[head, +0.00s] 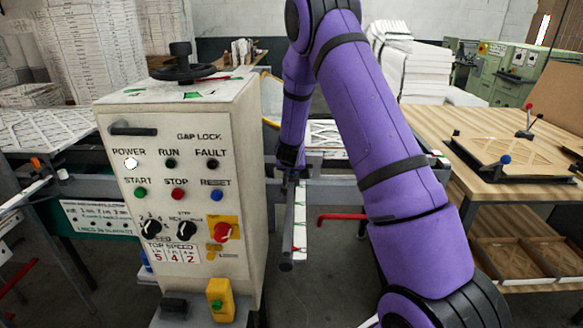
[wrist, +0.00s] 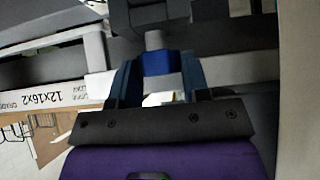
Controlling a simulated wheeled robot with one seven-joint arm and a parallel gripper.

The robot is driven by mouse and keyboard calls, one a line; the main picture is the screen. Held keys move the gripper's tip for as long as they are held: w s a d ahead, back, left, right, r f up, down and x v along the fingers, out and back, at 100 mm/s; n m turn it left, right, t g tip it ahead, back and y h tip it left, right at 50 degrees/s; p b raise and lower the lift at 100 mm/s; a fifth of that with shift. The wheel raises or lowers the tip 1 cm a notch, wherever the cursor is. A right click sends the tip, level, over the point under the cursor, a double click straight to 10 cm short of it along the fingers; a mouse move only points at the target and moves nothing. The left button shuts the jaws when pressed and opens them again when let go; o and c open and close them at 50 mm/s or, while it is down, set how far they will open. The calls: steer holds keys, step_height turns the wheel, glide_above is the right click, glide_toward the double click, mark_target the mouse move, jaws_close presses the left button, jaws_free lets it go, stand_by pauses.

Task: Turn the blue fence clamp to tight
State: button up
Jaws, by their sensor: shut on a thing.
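The blue fence clamp (wrist: 157,63) shows in the wrist view as a small blue block under a grey post. My gripper (wrist: 158,76) has one finger on each side of it and is shut on it. In the head view my gripper (head: 290,172) reaches down behind the control box, beside a long pale fence bar (head: 300,215). The clamp cannot be made out there. Whether the clamp stands loose or tight cannot be told.
The control box (head: 180,185) with buttons and a handwheel (head: 183,71) stands close left of my arm. A red handle (head: 345,218) sticks out right of the bar. A wooden table (head: 480,125) with a jig stands at right.

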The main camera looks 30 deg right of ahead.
steer(key=shift+f, duration=0.1)
stand_by(0.3)
steer(key=o, duration=0.9)
steer(key=v, duration=1.1)
